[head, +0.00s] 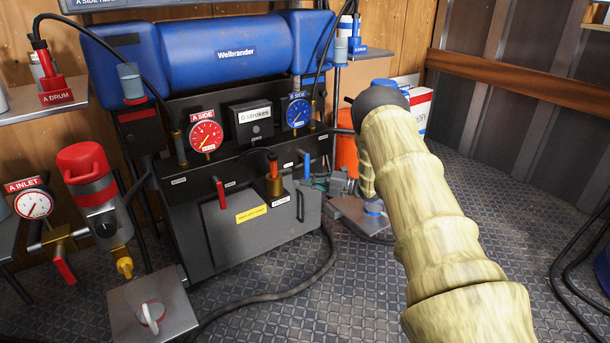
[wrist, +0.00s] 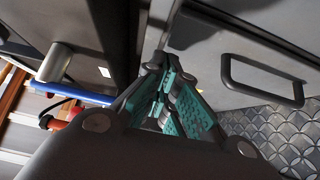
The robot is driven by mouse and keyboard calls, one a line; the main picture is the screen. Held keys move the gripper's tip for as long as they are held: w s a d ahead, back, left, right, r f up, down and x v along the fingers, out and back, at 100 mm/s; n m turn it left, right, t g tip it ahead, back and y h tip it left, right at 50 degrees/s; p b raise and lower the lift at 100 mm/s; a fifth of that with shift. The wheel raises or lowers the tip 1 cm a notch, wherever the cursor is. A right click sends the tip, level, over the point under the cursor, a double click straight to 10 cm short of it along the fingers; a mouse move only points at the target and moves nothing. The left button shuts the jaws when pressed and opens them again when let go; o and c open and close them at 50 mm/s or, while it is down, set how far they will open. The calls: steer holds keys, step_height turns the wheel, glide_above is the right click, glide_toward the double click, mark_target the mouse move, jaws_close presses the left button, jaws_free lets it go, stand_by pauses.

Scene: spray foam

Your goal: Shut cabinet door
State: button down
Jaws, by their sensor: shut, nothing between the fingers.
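The cabinet door (head: 235,222) is the grey lower front panel of the machine in the head view. Its black handle (head: 300,206) is near the right end. In the wrist view the grey panel (wrist: 205,75) fills the upper right, with the black loop handle (wrist: 262,80) on it.
The machine's blue tank (head: 225,52) and gauges are above the cabinet. An orange bucket (head: 347,155) stands behind my arm. A dark hose (head: 265,297) lies on the diamond-plate floor (head: 370,295) before the cabinet. A grey valve stand (head: 152,310) is at the lower left.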

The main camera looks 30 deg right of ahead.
steer(key=p+v, duration=0.3)
steer(key=v, duration=0.8)
steer(key=shift+w+d+f, duration=0.2)
steer(key=shift+d+f, duration=0.05)
steer(key=shift+d, duration=0.05)
steer(key=s+a+f+m+h+p, duration=0.1)
steer(key=s+a+f+m+h, duration=0.3)
steer(key=a+f+m+h, duration=0.75)
steer(key=s+a+f+m+g+y, duration=0.1)
steer(key=s+a+f+m+g, duration=0.3)
steer(key=s+a+f+m, duration=0.75)
steer(key=s+a+m+g+p, duration=0.1)
steer(key=s+a+g, duration=0.3)
steer(key=s, duration=0.8)
steer(key=s+a+r+m+g+h, duration=0.1)
steer(key=s+a+m+g, duration=0.1)
steer(key=s+a, duration=0.65)
steer(key=s+a+m+g+p, duration=0.1)
steer(key=s+a+g, duration=0.2)
steer(key=s, duration=1.1)
step_height(320, 180, up, 38)
steer(key=p, duration=3.7)
steer(key=shift+s+d, duration=0.2)
steer(key=c, duration=2.2)
jaws_free()
steer(key=shift+h, duration=0.25)
